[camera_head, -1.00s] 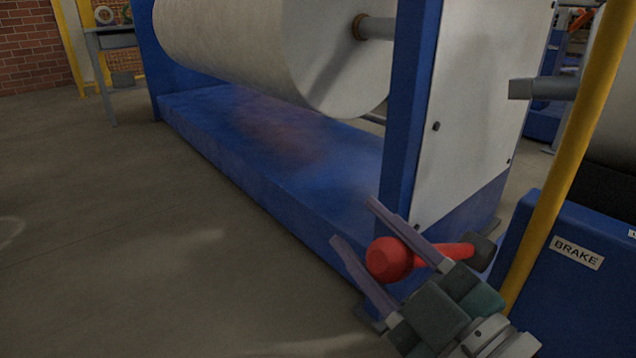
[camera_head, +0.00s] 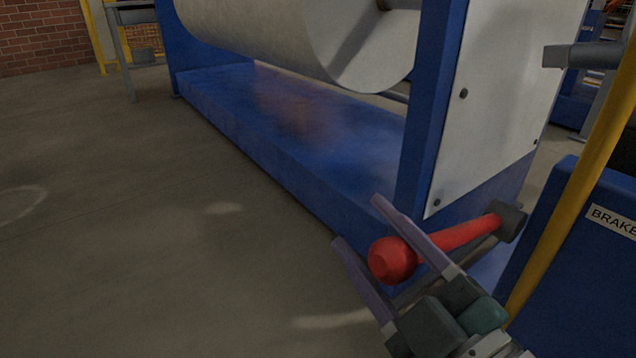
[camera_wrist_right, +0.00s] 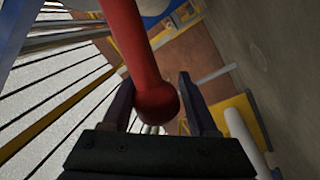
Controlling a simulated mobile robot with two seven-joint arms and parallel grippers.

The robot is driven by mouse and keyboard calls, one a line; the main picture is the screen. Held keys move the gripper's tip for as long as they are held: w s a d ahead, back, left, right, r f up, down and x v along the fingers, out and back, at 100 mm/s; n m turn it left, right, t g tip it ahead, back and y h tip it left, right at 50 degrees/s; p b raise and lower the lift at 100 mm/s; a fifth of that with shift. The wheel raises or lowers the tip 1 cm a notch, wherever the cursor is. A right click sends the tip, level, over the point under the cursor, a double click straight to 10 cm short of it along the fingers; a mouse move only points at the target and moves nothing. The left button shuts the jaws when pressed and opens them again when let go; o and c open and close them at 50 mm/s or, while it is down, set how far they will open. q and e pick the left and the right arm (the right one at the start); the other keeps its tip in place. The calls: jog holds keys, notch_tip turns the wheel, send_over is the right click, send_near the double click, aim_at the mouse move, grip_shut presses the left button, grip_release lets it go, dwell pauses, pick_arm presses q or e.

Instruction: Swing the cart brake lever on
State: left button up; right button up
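The red brake lever (camera_head: 440,243) has a round knob at its near end and a dark pivot block at its far right end. It lies nearly level in the head view. My right gripper (camera_head: 362,220) is open, with one finger on each side of the knob. In the right wrist view the lever (camera_wrist_right: 139,50) comes down from the top, and its knob sits between the two fingers of my right gripper (camera_wrist_right: 155,95). Space shows between the knob and the right finger; contact with the left finger cannot be told. My left gripper is out of view.
The cart (camera_head: 590,250) is blue with a "BRAKE" label (camera_head: 613,221) and a yellow post (camera_head: 572,210). A blue machine frame (camera_head: 290,165) holding a large white roll (camera_head: 300,35) stands behind the lever. Open floor (camera_head: 120,240) lies to the left.

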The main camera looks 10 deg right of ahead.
aim_at(405, 280)
jog(key=o, duration=0.4)
jog(key=shift+a, duration=0.1)
jog(key=shift+c, duration=0.2)
jog(key=shift+s, duration=0.1)
jog(key=shift+s, duration=0.35)
jog(key=p+v, duration=0.2)
jog(key=v, duration=0.7)
jog(key=shift+f, duration=0.1)
jog(key=shift+p, duration=0.4)
